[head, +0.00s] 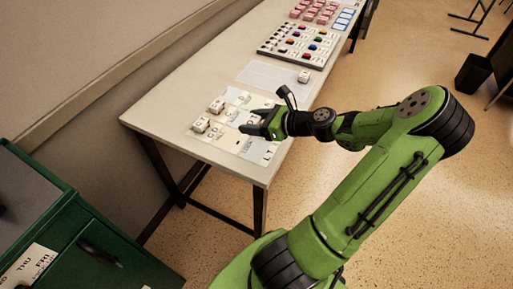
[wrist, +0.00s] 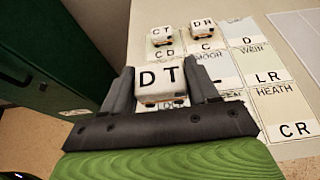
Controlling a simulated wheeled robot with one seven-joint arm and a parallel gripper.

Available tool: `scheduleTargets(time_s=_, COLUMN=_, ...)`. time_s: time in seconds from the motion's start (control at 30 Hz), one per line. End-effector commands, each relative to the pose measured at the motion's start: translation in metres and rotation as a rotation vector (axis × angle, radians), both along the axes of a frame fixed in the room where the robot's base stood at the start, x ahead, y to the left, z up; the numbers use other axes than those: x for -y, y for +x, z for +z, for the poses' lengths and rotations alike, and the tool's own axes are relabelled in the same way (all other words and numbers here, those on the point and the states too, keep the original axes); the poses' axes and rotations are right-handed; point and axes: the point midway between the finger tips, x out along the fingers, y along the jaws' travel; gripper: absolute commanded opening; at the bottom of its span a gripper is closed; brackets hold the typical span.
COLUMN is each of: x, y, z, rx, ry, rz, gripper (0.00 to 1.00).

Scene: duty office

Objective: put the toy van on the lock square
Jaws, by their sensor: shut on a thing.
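My gripper (wrist: 161,82) is shut on a white toy van marked DT (wrist: 161,80), with one finger on each side of it. In the head view my gripper (head: 258,122) is over the near part of the lettered board on the table. Just below the van in the wrist view is a square whose partly covered label seems to read LOCK (wrist: 172,105). The van and my gripper hide most of this square. I cannot tell whether the van touches the board.
Vans marked CT (wrist: 161,36) and DR (wrist: 202,28) stand on the board beyond. Squares MOOR (wrist: 212,68), WEIR (wrist: 262,64) and HEATH (wrist: 284,108) look empty. A green cabinet (head: 90,245) is at left.

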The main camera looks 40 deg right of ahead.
Motion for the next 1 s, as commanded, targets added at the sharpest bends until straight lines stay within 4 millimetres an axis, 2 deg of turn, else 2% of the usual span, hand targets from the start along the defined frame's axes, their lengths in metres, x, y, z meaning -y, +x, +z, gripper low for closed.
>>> scheduleTargets(time_s=0.07, x=0.006, y=-0.008, z=0.001, rx=0.001, ry=0.000, rz=0.002, gripper=0.29)
scheduleTargets(time_s=0.1, x=0.007, y=-0.010, z=-0.004, rx=0.000, ry=0.002, rz=0.004, gripper=0.29)
scheduleTargets(time_s=0.3, x=0.005, y=-0.010, z=-0.053, rx=0.001, ry=0.006, rz=0.007, gripper=0.29)
scheduleTargets(time_s=0.47, x=0.005, y=-0.010, z=-0.072, rx=0.002, ry=0.004, rz=0.006, gripper=0.29)
scheduleTargets(time_s=0.6, x=0.005, y=-0.010, z=-0.098, rx=0.001, ry=0.006, rz=0.007, gripper=0.29)
scheduleTargets(time_s=0.93, x=0.005, y=-0.010, z=-0.100, rx=0.000, ry=0.003, rz=0.006, gripper=0.29)
scheduleTargets(time_s=0.97, x=0.005, y=-0.010, z=-0.100, rx=-0.001, ry=0.002, rz=0.007, gripper=0.62)
scheduleTargets(time_s=1.0, x=0.006, y=-0.010, z=-0.100, rx=-0.001, ry=0.002, rz=0.007, gripper=0.68)
